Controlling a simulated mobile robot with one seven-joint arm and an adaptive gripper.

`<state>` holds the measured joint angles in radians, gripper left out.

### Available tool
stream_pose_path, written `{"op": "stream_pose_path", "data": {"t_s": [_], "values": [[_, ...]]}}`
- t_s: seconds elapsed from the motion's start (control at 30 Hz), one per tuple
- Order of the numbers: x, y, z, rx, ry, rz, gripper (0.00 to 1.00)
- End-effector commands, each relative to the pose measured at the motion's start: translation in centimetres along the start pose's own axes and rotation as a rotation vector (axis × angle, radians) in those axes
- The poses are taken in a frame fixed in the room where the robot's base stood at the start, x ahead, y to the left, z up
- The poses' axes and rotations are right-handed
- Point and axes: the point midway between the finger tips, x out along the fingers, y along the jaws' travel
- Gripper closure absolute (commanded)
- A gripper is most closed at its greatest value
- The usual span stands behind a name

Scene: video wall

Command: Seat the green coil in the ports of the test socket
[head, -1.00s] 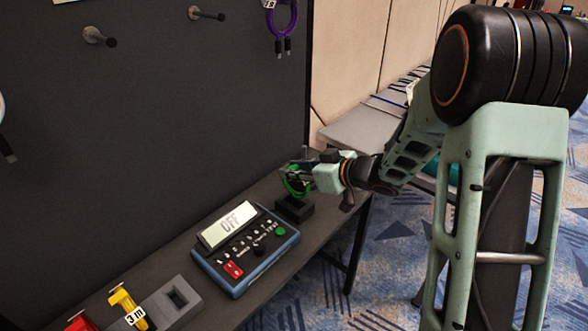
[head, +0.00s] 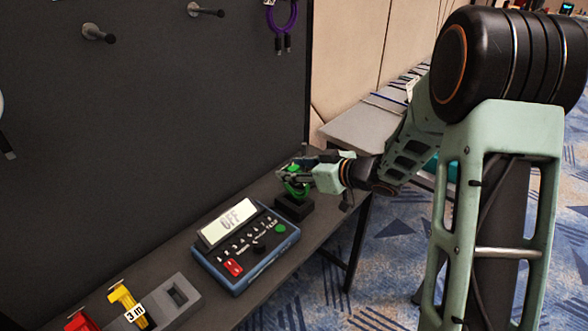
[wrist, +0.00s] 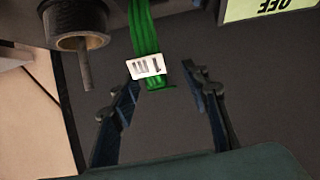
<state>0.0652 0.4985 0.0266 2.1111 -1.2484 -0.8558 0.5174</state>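The green coil (head: 297,190) is upright directly above the black block-shaped test socket (head: 294,208) at the right end of the bench. Whether its ends are in the ports is too small to tell. In the wrist view the coil (wrist: 145,28) carries a white "1 M" tag (wrist: 147,66) at its near end. My gripper (head: 290,174) is at the coil's upper part. In the wrist view its fingers (wrist: 160,84) stand apart, one on each side of the coil's near end, with gaps visible.
A blue tester (head: 246,247) reading OFF stands left of the socket. A grey block (head: 181,296) and a yellow connector tagged 3 m (head: 128,304) lie further left. The dark wall behind has pegs (head: 98,33) and a hanging purple coil (head: 284,18).

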Motion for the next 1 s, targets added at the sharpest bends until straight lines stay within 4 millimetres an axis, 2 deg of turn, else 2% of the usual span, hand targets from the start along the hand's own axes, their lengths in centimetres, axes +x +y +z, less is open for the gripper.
{"op": "stream_pose_path", "data": {"t_s": [0.2, 0.33, 0.73, 0.9, 1.0], "values": [[-0.1, 0.0, 0.1, 0.0, -0.002, 0.0, 0.58], [-1.1, 0.1, 0.0, 0.0, -0.001, 0.002, 0.58], [-9.1, 0.2, -0.1, 0.0, 0.001, 0.005, 0.58], [-11.3, 0.1, 0.0, 0.0, 0.001, 0.002, 0.58], [-11.9, 0.0, 0.0, 0.0, -0.001, 0.001, 0.58]]}}
